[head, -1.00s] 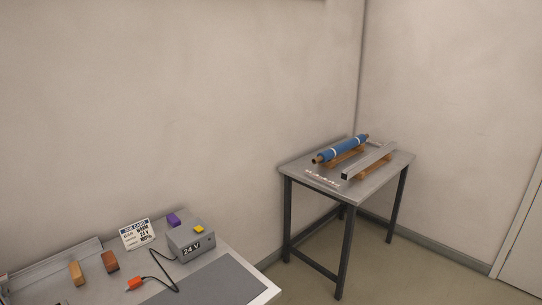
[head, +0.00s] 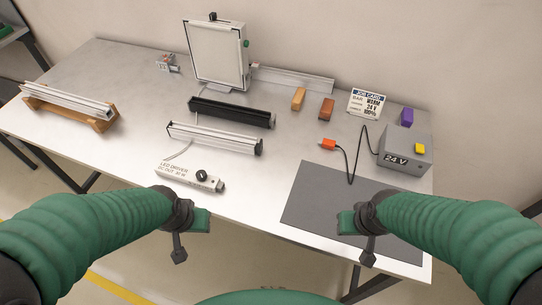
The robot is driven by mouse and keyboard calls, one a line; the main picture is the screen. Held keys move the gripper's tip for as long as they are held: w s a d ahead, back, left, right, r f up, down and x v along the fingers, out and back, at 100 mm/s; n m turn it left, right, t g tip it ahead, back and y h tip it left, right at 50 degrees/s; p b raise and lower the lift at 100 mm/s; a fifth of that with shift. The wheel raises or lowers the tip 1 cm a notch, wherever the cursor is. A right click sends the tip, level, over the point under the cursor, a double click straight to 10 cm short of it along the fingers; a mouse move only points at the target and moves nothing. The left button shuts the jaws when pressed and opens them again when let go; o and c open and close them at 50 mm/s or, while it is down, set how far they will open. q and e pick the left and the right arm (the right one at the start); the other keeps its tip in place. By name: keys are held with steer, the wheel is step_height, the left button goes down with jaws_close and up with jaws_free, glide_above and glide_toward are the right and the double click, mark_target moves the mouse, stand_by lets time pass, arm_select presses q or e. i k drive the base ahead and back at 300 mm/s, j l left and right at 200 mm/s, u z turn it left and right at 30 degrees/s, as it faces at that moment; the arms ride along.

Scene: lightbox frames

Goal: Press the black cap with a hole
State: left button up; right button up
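Several black parts show in the head view, and I cannot tell a hole in any of them. A small black knob (head: 213,16) tops the white upright panel (head: 216,54) at the back. A round black knob (head: 201,175) sits on the white LED driver (head: 190,178) near the front edge. A black bar (head: 231,112) and a clear bar with black ends (head: 214,138) lie mid-table. My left gripper (head: 190,236) is below the front edge near the driver. My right gripper (head: 357,238) is by the grey mat. Both look empty; their finger gaps are unclear.
The grey mat (head: 330,207) lies bare at front right. A 24 V box (head: 404,148) with a yellow button, a cable with an orange plug (head: 328,145), a job card (head: 368,104) and coloured blocks (head: 326,109) stand right. A wooden rack with bars (head: 70,108) is at left.

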mark_target(259, 147)
steer(key=i+l+u, duration=0.2)
steer(key=l+u, duration=0.2)
steer(key=i+j+z, duration=0.2)
steer(key=j+z, duration=0.15)
steer(key=j, duration=0.35)
steer(key=i+j+z, duration=0.15)
steer(key=j+z, duration=0.2)
steer(key=j, duration=0.4)
steer(key=j+z, duration=0.3)
steer(key=j, duration=0.45)
